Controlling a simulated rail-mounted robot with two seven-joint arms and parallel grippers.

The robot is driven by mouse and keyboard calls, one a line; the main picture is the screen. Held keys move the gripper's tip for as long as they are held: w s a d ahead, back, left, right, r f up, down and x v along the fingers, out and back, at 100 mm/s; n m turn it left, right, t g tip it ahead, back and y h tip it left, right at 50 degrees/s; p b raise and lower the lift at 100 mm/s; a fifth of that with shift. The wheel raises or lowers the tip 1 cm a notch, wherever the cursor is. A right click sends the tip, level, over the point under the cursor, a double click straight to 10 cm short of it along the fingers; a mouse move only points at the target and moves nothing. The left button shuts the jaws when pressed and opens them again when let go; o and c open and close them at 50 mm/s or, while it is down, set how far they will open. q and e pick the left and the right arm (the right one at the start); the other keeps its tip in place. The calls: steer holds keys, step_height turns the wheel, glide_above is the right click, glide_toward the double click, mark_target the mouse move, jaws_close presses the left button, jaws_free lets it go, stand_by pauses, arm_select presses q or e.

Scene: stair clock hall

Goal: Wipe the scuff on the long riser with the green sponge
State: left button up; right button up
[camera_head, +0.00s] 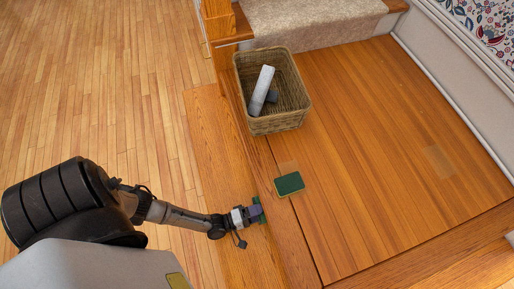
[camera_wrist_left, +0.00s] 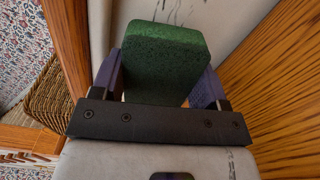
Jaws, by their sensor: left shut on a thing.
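My left gripper (camera_head: 258,211) is at the edge of the wooden landing, its arm coming in from the lower left. It is shut on the green sponge (camera_wrist_left: 165,62), a speckled block with rounded corners between two purple fingers in the left wrist view. A bit of green also shows at the fingertips in the head view. Beyond the sponge, the wrist view shows a pale riser (camera_wrist_left: 232,18) with dark scuff streaks (camera_wrist_left: 172,12) near the top edge. The sponge covers part of that surface, and I cannot tell whether it touches it. My right gripper is not in view.
A dark green pad with a light edge (camera_head: 289,184) lies on the landing (camera_head: 375,150) close to the gripper. A wicker basket (camera_head: 288,119) holding a white roll (camera_head: 262,90) stands behind it. Carpeted stairs (camera_head: 305,22) are at the back. Open plank floor (camera_head: 95,80) lies left.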

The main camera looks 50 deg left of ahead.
mark_target(265, 222)
arm_select(q)
steer(key=shift+x, duration=1)
steer(key=shift+s, duration=0.1)
stand_by(0.3)
steer(key=shift+s+d, duration=0.25)
steer(key=shift+d, duration=0.35)
steer(key=shift+s+d, duration=0.2)
steer(key=shift+d, duration=0.45)
steer(key=shift+s+d, duration=0.25)
steer(key=shift+d, duration=0.35)
steer(key=shift+s+d, duration=0.2)
steer(key=shift+d, duration=0.7)
steer(key=shift+s+d, duration=0.25)
steer(key=shift+d, duration=0.65)
steer(key=shift+a, duration=0.1)
steer(key=shift+a, duration=0.1)
steer(key=shift+w+a, duration=0.4)
steer(key=shift+a, duration=0.8)
steer(key=shift+w+a, duration=0.45)
steer(key=shift+a, duration=0.7)
steer(key=shift+w+a, duration=0.4)
steer(key=shift+a, duration=0.8)
steer(key=shift+s, duration=0.1)
